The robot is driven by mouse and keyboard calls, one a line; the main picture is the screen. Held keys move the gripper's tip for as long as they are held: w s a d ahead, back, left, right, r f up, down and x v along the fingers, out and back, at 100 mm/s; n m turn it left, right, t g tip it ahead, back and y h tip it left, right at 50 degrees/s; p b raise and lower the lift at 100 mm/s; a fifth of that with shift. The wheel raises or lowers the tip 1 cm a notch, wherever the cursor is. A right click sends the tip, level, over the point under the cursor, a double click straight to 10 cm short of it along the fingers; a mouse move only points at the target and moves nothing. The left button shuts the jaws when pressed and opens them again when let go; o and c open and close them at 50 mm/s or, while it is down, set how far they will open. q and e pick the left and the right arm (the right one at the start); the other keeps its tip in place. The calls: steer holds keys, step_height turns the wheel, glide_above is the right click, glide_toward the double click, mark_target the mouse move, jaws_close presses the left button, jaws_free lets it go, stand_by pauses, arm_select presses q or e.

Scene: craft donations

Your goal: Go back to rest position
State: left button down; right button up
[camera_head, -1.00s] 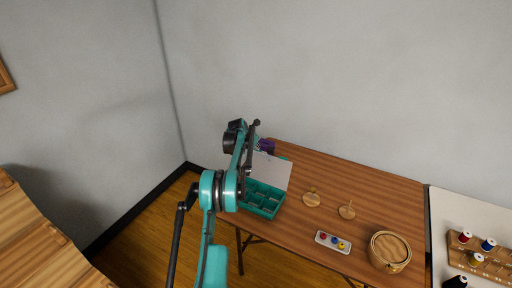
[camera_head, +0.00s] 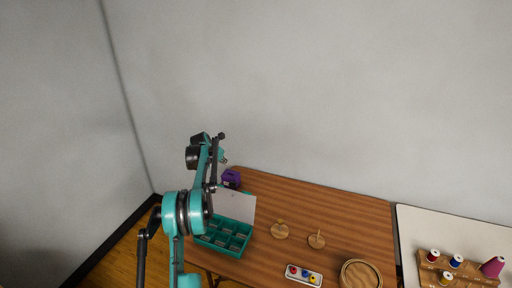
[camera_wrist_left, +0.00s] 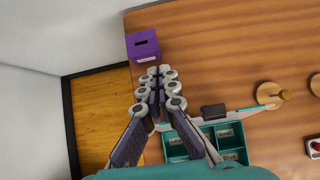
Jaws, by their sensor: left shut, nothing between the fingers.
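My left arm rises from the bottom left in the head view, in front of the left end of the wooden table (camera_head: 330,215). My left gripper (camera_wrist_left: 158,74) shows in the wrist view with its fingers together and nothing between them. It is above the table's left edge, near a purple box with a slot (camera_wrist_left: 143,46), and apart from it as far as I can tell. In the head view the gripper is mostly hidden behind my arm. My right gripper is in neither view.
A teal compartment box (camera_head: 226,236) with its pale lid (camera_head: 235,205) raised stands by my arm. Two wooden discs with pegs (camera_head: 280,230), a white tray of coloured pieces (camera_head: 304,274) and a round basket (camera_head: 360,274) lie rightward. A spool rack (camera_head: 455,277) stands on a white table.

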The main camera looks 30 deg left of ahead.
arm_select(q)
steer(key=d+r+m+b, duration=0.1)
steer(key=d+r+m, duration=0.3)
steer(key=d, duration=0.3)
steer(key=d+r+m+b, duration=0.1)
steer(key=d+r+m, duration=0.25)
steer(key=d, duration=0.35)
steer(key=s+d+r+m+h+b, duration=0.1)
steer(key=s+d+r+m, duration=0.1)
steer(key=s+d+m, duration=0.5)
steer(key=s+d+r+m+b, duration=0.1)
steer(key=s+d+r+m, duration=0.2)
steer(key=d, duration=0.8)
steer(key=s+d+f+m+b, duration=0.3)
steer(key=s+d+f+m, duration=0.1)
steer(key=s+d+m, duration=0.85)
steer(key=s+d+f+m, duration=0.3)
steer(key=s+f+m, duration=0.1)
steer(key=s, duration=0.3)
steer(key=s+d+f+m+b, duration=0.1)
steer(key=s+d+f+m, duration=0.2)
steer(key=s, duration=0.4)
step_height(320, 180, down, 3)
steer(key=shift+s+d+r+m+h, duration=0.1)
steer(key=shift+s+d+m+h, duration=0.3)
steer(key=shift+m, duration=0.4)
